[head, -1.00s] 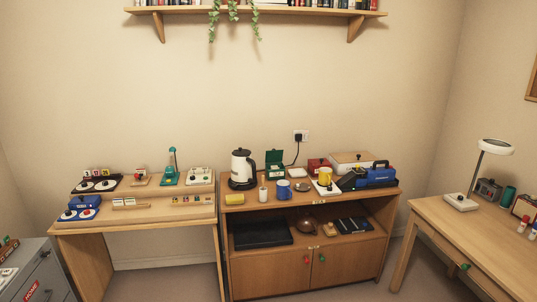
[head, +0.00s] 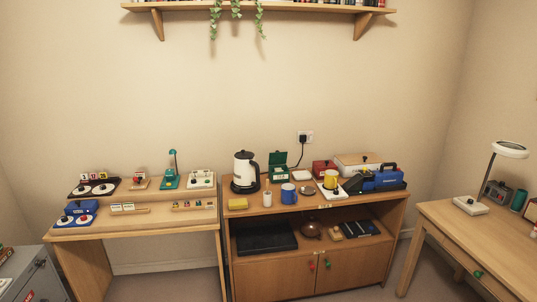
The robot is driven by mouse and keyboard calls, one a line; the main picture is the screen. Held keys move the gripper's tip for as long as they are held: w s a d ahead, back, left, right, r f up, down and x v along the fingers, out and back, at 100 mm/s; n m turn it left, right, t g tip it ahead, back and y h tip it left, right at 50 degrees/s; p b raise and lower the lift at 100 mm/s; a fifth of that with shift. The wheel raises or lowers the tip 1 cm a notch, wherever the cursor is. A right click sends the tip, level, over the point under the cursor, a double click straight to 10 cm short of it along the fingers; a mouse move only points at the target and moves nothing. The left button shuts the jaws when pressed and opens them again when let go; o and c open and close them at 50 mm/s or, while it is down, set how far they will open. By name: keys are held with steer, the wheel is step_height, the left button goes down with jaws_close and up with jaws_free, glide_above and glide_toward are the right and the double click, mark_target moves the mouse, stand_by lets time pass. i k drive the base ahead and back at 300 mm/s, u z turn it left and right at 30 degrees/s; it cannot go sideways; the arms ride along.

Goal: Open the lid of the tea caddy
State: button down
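A small green box (head: 278,174) stands at the back of the wooden cabinet top, right of the kettle, with its green lid (head: 278,158) raised upright and something pale inside. It looks like the tea caddy, but I read no label on it. A closed red box (head: 323,168) stands farther right at the back. My gripper and arm are not in view.
A black-and-white kettle (head: 244,172), blue mug (head: 288,194), yellow mug (head: 331,180) and blue toolbox (head: 383,178) share the cabinet top (head: 300,204). A desk (head: 490,240) stands right, a stepped workbench (head: 140,222) left.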

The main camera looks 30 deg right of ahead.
mark_target(276, 158)
steer(key=u, duration=0.3)
steer(key=i, duration=1.2)
steer(key=z, duration=0.4)
